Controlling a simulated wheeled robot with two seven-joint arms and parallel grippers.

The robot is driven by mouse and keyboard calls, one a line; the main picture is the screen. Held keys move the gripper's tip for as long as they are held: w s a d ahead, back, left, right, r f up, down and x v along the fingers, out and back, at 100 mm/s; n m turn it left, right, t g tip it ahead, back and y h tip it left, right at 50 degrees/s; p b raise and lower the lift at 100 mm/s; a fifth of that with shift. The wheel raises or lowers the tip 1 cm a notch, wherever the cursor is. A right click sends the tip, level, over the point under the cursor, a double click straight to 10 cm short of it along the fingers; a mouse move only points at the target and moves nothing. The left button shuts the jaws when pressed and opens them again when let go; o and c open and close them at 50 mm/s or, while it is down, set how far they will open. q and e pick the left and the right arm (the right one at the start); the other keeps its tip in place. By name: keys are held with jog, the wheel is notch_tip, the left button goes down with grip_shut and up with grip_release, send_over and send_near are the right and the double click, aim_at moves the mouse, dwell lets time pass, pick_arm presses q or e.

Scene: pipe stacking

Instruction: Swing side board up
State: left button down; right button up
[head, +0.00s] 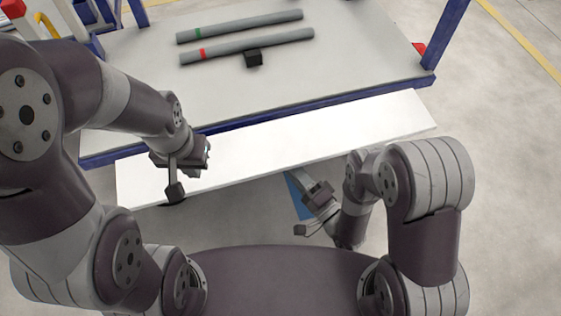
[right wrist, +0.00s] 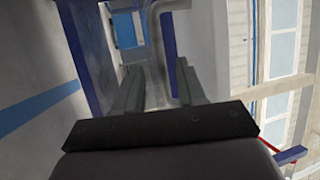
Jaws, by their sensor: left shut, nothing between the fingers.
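The side board (head: 320,132) is a long white panel along the near side of the table in the head view. It sticks out towards me past the blue table frame, and its exact tilt is hard to tell. My left gripper (head: 204,154) is shut and empty, over or at the left part of the board; whether it touches cannot be told. My right gripper (head: 299,182) is below the board's near edge, right of centre. In the right wrist view its two fingers (right wrist: 158,88) stand apart with nothing between them.
The grey table top (head: 350,65) carries two grey pipes, one with a green band (head: 240,26) and one with a red band (head: 245,47). Blue posts (head: 447,35) rise at the table corners. Floor is clear at right.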

aim_at(282, 149)
jog(key=x, duration=0.5)
jog(key=shift+w+a+r+b, duration=0.2)
jog(key=shift+w+a+b, duration=0.05)
jog(key=shift+a+b, duration=0.05)
grip_shut()
